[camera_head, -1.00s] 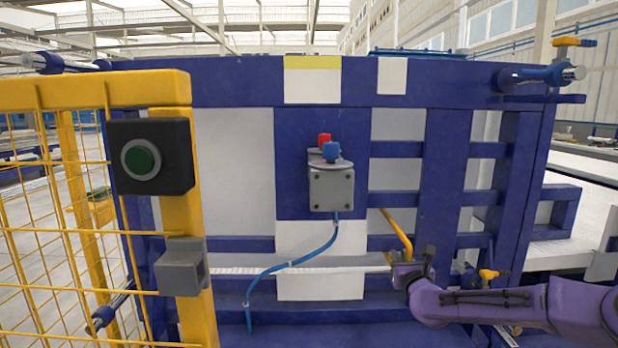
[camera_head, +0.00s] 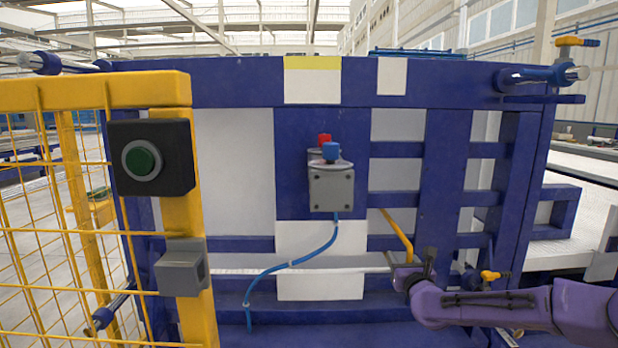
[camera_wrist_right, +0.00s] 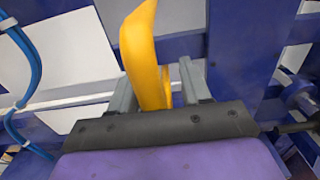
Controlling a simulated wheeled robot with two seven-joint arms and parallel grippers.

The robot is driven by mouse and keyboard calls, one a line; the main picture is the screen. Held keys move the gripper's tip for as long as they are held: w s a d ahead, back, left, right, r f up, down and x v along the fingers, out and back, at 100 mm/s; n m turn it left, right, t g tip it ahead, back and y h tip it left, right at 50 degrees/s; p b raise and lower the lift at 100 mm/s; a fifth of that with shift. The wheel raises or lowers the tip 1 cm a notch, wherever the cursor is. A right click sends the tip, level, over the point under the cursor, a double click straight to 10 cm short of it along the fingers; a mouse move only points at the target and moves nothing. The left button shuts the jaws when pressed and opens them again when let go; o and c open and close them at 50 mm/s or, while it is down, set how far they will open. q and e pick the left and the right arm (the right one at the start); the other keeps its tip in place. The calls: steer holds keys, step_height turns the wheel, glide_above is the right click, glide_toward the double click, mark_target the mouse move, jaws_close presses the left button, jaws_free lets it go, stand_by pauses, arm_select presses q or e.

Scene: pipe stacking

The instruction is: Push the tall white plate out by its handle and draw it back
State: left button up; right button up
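The yellow handle (camera_head: 398,232) slants down to the right in front of the blue frame, low and right of centre. Pale panels stand behind the frame; one (camera_head: 400,124) shows above the handle, between blue bars. I cannot tell for sure how the handle joins it. My right gripper (camera_head: 392,264) is at the handle's lower end. In the right wrist view the handle (camera_wrist_right: 146,58) stands between the two grey fingers (camera_wrist_right: 160,88), with a visible gap beside the right finger. The fingers look open around it. My left gripper is not in view.
A grey box with red and blue knobs (camera_head: 331,187) is mounted at the centre, with a blue cable (camera_head: 290,264) hanging below. A yellow fence post (camera_head: 182,225) with a green button (camera_head: 142,160) stands at left. Blue bars surround the handle closely.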

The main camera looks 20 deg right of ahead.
stand_by(0.5)
steer(key=p+v, duration=0.2)
steer(key=v, duration=0.6)
